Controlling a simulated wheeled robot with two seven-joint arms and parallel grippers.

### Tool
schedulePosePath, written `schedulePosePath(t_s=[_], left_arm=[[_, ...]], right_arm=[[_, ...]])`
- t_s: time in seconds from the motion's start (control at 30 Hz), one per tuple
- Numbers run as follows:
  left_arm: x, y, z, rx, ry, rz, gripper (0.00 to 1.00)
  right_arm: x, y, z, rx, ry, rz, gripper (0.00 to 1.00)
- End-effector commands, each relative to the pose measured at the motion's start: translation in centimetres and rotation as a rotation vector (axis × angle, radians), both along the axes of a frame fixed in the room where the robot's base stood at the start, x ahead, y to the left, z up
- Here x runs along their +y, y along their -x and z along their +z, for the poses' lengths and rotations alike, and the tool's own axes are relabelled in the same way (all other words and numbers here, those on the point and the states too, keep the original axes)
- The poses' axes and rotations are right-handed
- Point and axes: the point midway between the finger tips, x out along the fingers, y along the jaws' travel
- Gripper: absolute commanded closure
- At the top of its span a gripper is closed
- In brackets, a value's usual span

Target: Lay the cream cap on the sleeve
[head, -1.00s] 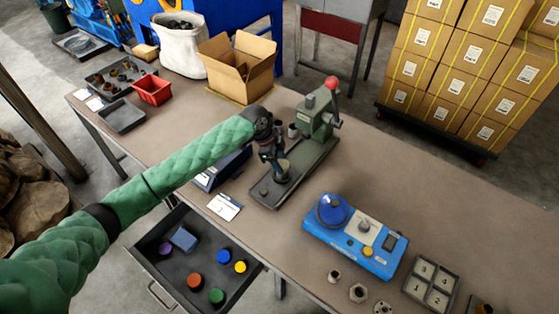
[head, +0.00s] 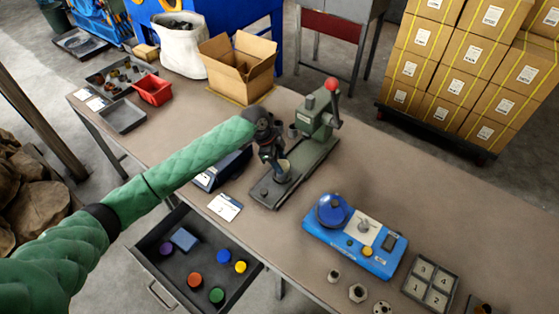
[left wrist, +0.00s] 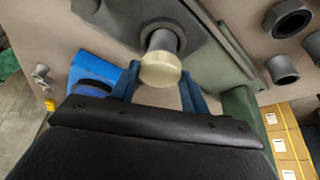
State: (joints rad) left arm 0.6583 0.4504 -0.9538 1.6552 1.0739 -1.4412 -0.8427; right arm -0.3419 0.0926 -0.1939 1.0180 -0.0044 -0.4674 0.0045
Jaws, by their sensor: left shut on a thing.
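The cream cap (left wrist: 160,70) is between the two blue fingers of my left gripper (left wrist: 160,92) in the left wrist view. In the head view the cap (head: 284,167) is pale and small at the tip of my left gripper (head: 277,168), over the front part of the press base. A grey round sleeve-like part (left wrist: 172,28) shows right behind the cap in the left wrist view. I cannot tell whether the cap touches it. The gripper hides most of this spot in the head view. My right gripper is not in view.
The green press (head: 316,118) with a red knob stands just behind my gripper. A blue device (head: 355,238) lies to the right. An open drawer (head: 190,262) with coloured caps is at the front. A dark blue bin (head: 222,170) is beside my arm.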

Motion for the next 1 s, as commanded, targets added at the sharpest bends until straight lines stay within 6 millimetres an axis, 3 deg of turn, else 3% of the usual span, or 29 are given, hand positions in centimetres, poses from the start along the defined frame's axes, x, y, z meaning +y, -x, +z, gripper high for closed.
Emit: schedulePosePath(t_s=[1.0], left_arm=[[0.0,0.01,-0.64,0.0,0.0,0.0,0.75]], right_arm=[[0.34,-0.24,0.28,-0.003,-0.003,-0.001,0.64]])
